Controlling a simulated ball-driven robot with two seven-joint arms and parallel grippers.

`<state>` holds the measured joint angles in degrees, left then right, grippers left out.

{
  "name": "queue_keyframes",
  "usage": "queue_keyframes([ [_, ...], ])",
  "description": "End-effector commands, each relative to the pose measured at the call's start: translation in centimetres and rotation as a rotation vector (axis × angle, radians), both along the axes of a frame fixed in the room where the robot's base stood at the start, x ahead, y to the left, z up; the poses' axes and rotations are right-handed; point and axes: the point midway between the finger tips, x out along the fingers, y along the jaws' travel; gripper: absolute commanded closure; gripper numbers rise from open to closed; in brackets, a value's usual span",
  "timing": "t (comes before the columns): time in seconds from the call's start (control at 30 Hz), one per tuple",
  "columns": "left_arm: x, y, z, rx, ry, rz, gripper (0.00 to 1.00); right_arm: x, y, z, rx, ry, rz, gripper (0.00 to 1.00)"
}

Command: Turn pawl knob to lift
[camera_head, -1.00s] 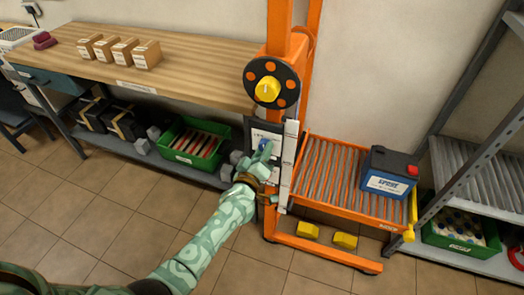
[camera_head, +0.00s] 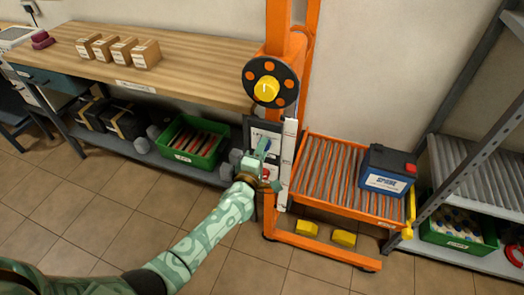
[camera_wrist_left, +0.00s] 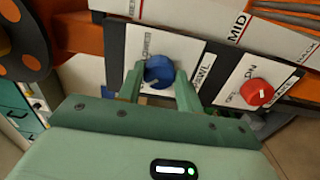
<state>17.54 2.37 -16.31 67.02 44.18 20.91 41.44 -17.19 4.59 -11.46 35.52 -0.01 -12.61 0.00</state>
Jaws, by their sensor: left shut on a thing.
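The pawl knob is a round blue knob (camera_wrist_left: 158,70) on a white plate lettered "PAWL" in the left wrist view. A pale pointer mark shows on its face. My left gripper (camera_wrist_left: 159,84) has one green finger on each side of the knob and is shut on it. In the head view the left gripper (camera_head: 263,148) reaches the control panel (camera_head: 253,131) on the orange lift's post and hides the blue knob. My right gripper is not in view.
A red knob (camera_wrist_left: 256,92) sits on the plate to the right. The lift's handwheel (camera_head: 271,84) is above the panel. A roller platform (camera_head: 335,170) carries a blue battery (camera_head: 387,171). A workbench (camera_head: 190,78) stands left, a grey rack (camera_head: 470,180) right.

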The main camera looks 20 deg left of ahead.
Motion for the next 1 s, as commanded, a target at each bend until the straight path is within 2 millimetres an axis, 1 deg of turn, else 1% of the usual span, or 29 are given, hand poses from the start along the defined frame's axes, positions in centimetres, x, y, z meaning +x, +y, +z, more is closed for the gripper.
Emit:
queue_keyframes([
  [0.57, -0.09, 0.03, -0.21, -0.029, 0.005, 0.000, 0.87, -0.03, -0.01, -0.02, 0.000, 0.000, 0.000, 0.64],
  [0.6, -0.09, 0.03, -0.21, -0.029, 0.005, 0.000, 0.53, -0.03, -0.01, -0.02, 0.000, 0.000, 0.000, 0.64],
  [0.63, -0.09, 0.03, -0.19, -0.029, 0.005, 0.000, 0.45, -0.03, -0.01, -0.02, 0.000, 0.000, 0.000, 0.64],
  [0.67, -0.08, 0.02, -0.18, -0.029, 0.005, 0.000, 0.43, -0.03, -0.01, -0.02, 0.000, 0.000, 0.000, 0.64],
  [0.9, -0.06, 0.00, -0.07, -0.028, 0.003, 0.000, 0.43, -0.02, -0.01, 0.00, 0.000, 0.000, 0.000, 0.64],
  [1.0, -0.51, 0.02, 0.02, -0.027, 0.002, 0.000, 0.43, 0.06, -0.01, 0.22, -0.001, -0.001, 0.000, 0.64],
])
